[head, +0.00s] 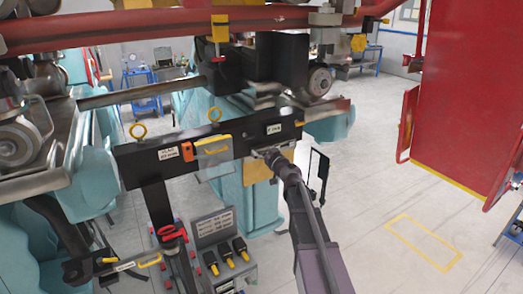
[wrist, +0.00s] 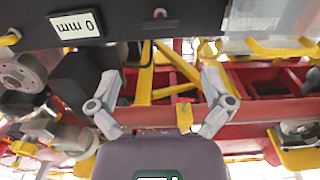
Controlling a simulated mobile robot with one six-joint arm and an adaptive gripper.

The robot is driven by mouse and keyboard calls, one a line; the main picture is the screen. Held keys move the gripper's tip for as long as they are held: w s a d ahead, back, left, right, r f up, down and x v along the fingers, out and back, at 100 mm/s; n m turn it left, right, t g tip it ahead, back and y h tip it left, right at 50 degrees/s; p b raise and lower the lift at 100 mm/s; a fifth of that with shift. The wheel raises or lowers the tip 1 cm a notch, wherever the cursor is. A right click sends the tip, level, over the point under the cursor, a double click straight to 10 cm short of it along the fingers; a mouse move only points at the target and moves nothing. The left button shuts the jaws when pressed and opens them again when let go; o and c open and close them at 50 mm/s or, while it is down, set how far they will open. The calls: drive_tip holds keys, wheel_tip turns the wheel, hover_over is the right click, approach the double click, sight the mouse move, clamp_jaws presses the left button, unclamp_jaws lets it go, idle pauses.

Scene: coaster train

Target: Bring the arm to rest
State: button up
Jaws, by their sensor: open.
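My arm reaches up from the bottom of the head view, and its end, my gripper (head: 266,153), is in front of the right part of a long dark bar (head: 145,172). In the wrist view my gripper (wrist: 160,82) has its two grey fingers spread wide apart with nothing held between them. I cannot tell how close the fingertips are to the bar. Yellow and red framework shows beyond the fingers.
A clear plate with a yellow handle (head: 213,150) and an orange block (head: 187,152) are on the bar. A grey box with yellow-tipped levers (head: 222,238) is below. A red panel (head: 470,90) hangs at right. Open floor (head: 375,190) lies right of my arm.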

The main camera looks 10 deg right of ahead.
drive_tip(key=s+a+f+n+g+y+b, duration=0.1)
drive_tip(key=s+a+f+g+b, duration=0.4)
drive_tip(key=s+f, duration=0.4)
drive_tip(key=s+a+f+n+g+y+b, duration=0.1)
drive_tip(key=s+a+f+g+b, duration=0.5)
drive_tip(key=f, duration=0.5)
drive_tip(key=s+d+f+m+g+h+b, duration=0.2)
drive_tip(key=s+d+f+g+h, duration=0.1)
drive_tip(key=s+f, duration=0.4)
drive_tip(key=s+d+f+m+g+h+b, duration=0.3)
drive_tip(key=s+f, duration=0.5)
drive_tip(key=s, duration=0.4)
drive_tip(key=shift+s+d+h, duration=0.2)
drive_tip(key=shift+d+h, duration=0.6)
drive_tip(key=shift+d, duration=0.05)
